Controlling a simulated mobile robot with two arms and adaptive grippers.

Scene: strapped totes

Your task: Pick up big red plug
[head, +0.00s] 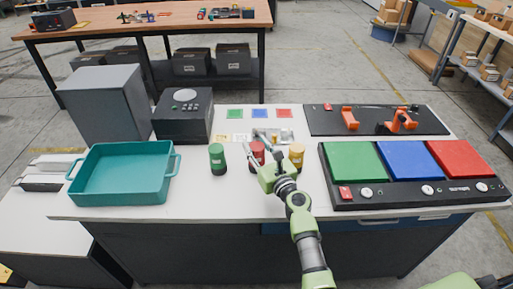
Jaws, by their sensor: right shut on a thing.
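A big red plug (257,149), a small red cylinder, stands on the white table between a green cylinder and a yellow one. My right gripper (254,158) is at the red plug, shut on it, and its fingers and wrist hide part of the plug. Whether the plug is lifted off the table cannot be told. My left gripper does not show.
The green plug (217,159) is left of the gripper, the yellow plug (296,156) close on its right. A teal tote (122,197) stands at left, a black box (183,125) behind it. A panel with green, blue and red pads (408,161) fills the right.

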